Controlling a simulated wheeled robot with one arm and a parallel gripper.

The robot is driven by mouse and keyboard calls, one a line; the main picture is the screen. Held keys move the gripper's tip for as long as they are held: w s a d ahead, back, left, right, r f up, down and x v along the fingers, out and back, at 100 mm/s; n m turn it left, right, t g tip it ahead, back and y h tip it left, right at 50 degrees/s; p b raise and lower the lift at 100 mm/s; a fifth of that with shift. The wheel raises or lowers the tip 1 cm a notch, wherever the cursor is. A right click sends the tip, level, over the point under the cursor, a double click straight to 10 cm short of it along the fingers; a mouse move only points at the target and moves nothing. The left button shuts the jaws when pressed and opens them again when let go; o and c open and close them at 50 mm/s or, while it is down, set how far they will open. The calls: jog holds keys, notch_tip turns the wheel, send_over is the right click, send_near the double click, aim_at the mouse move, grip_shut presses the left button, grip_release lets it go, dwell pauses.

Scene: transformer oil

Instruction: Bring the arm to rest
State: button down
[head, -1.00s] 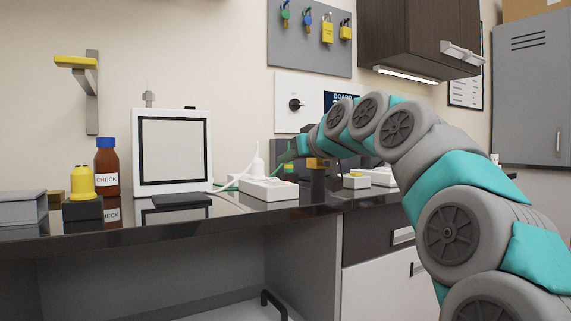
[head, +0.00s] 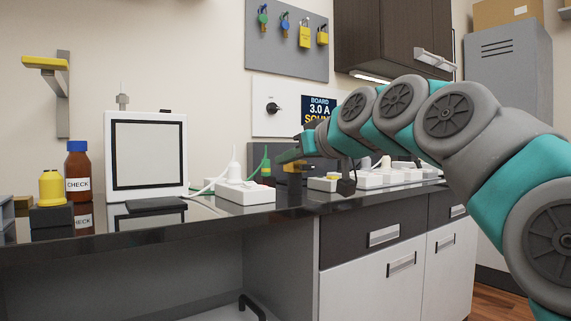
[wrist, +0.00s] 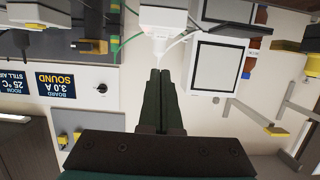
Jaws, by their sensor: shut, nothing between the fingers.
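My gripper (wrist: 160,73) is shut and empty in the wrist view, its two dark fingers side by side. In that view the fingertips point at a white box with a cable (wrist: 163,20), and I cannot tell the gap between them. In the head view my grey and teal arm reaches in from the right, over the bench. Its end shows near the white socket box (head: 245,192), with the gripper (head: 284,157) pointing left above the bench top.
The black bench top (head: 200,222) holds a white framed panel (head: 147,155), a brown CHECK bottle (head: 78,172), a yellow-topped item (head: 52,188) and several white boxes at right. Padlocks (head: 304,36) hang on a wall board. A dark cabinet (head: 395,35) hangs above the arm.

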jog(key=s+d+f+m+g+h+p, duration=0.1)
jog(key=s+f+g+h+p, duration=0.1)
jog(key=s+f, duration=0.45)
jog(key=s+d+f+m+g+h+p, duration=0.1)
jog(key=s+f+g, duration=0.25)
jog(key=f, duration=0.65)
jog(key=s+d+f+g+h+p, duration=0.1)
jog(key=s+f+g+h+p, duration=0.1)
jog(key=s+f, duration=0.5)
jog(key=s+d+f+m+g+h+p, duration=0.1)
jog(key=s+d+f+m+g, duration=0.1)
jog(key=s+d+f, duration=0.3)
jog(key=s+d+f+m+g+h+p, duration=0.2)
jog(key=s+d+f+g, duration=0.2)
jog(key=s+f, duration=0.9)
jog(key=s+d, duration=0.1)
jog(key=s, duration=0.4)
jog(key=shift+s+d+f+m+g, duration=0.2)
jog(key=shift+f+m+g, duration=0.15)
jog(key=shift+f+m, duration=0.05)
